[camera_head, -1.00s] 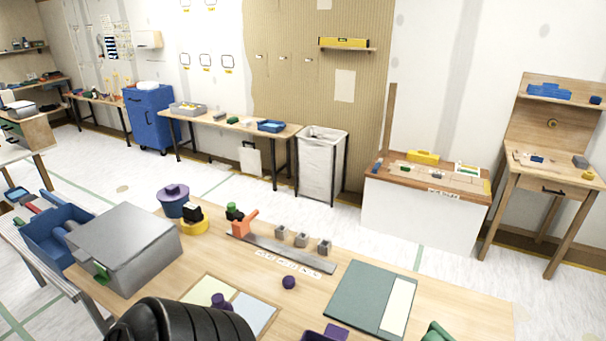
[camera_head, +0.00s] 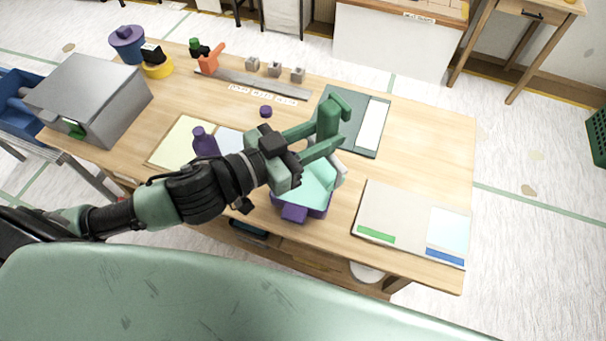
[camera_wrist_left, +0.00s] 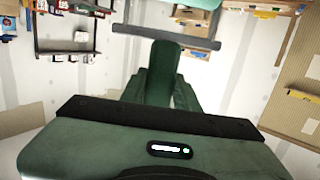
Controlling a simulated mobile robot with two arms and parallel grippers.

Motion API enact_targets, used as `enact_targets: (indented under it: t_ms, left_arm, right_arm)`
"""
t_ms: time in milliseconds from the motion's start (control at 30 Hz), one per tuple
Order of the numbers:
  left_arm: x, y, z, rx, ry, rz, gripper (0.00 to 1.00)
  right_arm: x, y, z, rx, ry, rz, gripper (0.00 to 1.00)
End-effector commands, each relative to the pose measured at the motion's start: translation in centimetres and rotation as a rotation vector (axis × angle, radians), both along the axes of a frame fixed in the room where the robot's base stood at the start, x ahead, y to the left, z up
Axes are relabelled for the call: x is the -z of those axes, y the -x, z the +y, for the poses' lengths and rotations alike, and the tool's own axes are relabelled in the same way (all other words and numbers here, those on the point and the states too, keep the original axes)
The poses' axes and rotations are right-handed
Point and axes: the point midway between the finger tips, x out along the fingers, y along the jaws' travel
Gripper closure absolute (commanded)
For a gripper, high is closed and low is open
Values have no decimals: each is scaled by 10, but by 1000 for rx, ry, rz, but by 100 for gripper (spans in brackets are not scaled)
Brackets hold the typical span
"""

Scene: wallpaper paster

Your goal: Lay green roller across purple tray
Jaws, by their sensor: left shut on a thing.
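The purple tray (camera_head: 293,213) sits on the wooden table, its inside pale mint green. It lies just below my left gripper, which hides part of its far side. My left gripper (camera_head: 326,134) reaches in from the left and is shut on the green roller (camera_head: 328,113), whose thick green upright part stands between the fingertips. A pale piece shows at the tray's right edge; I cannot tell whether it belongs to the roller. In the left wrist view the fingers point away, with a dark green upright shape (camera_wrist_left: 160,70) between them. My right gripper is not in view.
A green board (camera_head: 345,142) lies behind the tray. A pale board (camera_head: 410,222) with green and blue strips lies to the right. A purple bottle (camera_head: 205,142) and a small purple knob (camera_head: 266,111) stand to the left. A grey metal box (camera_head: 88,97) is at far left.

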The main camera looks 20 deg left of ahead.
Motion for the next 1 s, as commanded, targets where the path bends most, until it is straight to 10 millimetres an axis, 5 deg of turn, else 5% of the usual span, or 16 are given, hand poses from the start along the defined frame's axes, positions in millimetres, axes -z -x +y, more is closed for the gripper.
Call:
enact_targets:
  t_ms: [200, 433, 1000]
  left_arm:
    - [-13, -35, 32, 152, -8, -5, 100]
    - [-15, -49, 55, 162, 5, 0, 100]
    - [122, -48, 54, 159, 6, 1, 100]
  right_arm:
    - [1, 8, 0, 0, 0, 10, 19]
    - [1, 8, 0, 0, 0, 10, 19]
    - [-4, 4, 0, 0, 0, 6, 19]
